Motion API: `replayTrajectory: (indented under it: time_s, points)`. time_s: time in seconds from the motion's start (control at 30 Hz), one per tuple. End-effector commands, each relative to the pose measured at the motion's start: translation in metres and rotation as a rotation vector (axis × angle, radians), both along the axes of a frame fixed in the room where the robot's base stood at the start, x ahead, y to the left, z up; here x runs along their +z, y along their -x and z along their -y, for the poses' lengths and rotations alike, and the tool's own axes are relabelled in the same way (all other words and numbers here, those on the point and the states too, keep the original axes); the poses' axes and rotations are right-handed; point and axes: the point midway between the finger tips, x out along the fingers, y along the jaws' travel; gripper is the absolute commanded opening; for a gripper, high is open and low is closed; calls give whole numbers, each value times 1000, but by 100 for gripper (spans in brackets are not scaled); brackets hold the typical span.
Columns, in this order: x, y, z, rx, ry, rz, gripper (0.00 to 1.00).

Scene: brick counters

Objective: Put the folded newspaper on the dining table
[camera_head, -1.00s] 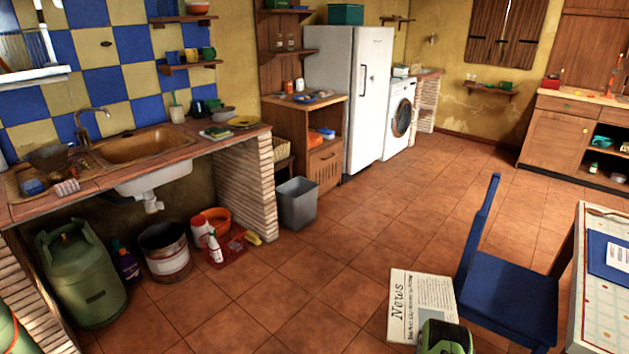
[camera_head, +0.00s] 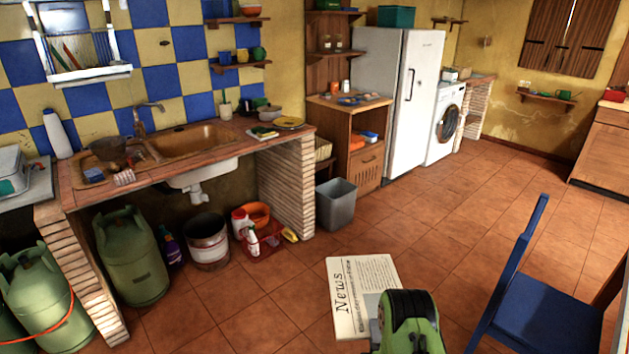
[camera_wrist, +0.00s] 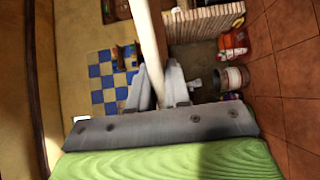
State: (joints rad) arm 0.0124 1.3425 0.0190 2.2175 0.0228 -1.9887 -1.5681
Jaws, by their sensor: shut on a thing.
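The folded newspaper (camera_head: 362,288) is a pale sheet marked "News", held out over the tiled floor in the head view. Only a sliver of the dining table (camera_head: 612,285) shows at the right edge of the head view, behind the blue chair.
The blue chair (camera_head: 540,318) stands at the lower right, between the newspaper and the table sliver. The sink counter (camera_head: 285,141) with green gas bottles (camera_head: 133,262) below is at the left. A grey bin (camera_head: 336,205) and fridge (camera_head: 396,105) stand behind. The middle floor is clear.

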Motion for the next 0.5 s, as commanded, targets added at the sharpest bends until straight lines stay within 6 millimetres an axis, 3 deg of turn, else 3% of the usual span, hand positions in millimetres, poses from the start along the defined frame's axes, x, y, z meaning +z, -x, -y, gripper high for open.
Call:
replayTrajectory:
  time_s: [0.03, 0.23, 0.33, 0.5]
  points:
    - [20, 0, 0, 0, -1, 2, 0]
    - [65, 0, 0, -1, -1, 2, 0]
    - [76, 0, 0, -1, 0, 2, 0]
    - [76, 0, 1, -1, 0, 1, 0]
